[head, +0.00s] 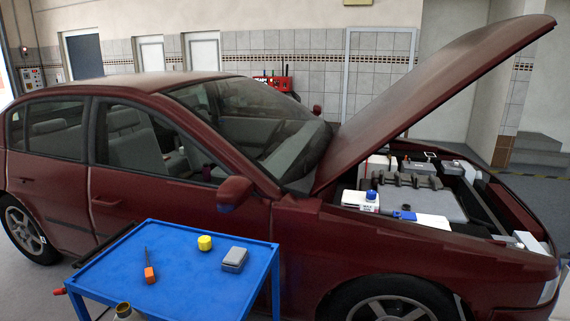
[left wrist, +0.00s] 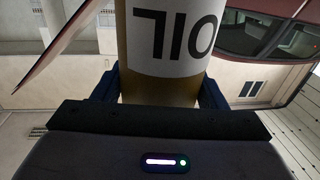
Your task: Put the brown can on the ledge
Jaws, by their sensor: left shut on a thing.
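The brown can (left wrist: 165,88) fills the middle of the left wrist view, with a white label reading OIL upside down in the picture. My left gripper (left wrist: 162,92) is shut on it, with one dark blue finger on each side. In the head view a brownish can top (head: 126,311) shows at the bottom edge beside the blue cart; the gripper is not seen there. A flat white surface (head: 433,221) lies at the near side of the engine bay; I cannot tell whether it is the ledge. My right gripper is in neither view.
A blue cart (head: 190,291) carries an orange-handled screwdriver (head: 149,274), a yellow item (head: 204,243) and a grey box (head: 234,259). The red car's hood (head: 430,105) is raised over the engine bay. A white bottle (head: 370,203) and a blue item (head: 404,215) sit along the bay's near side.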

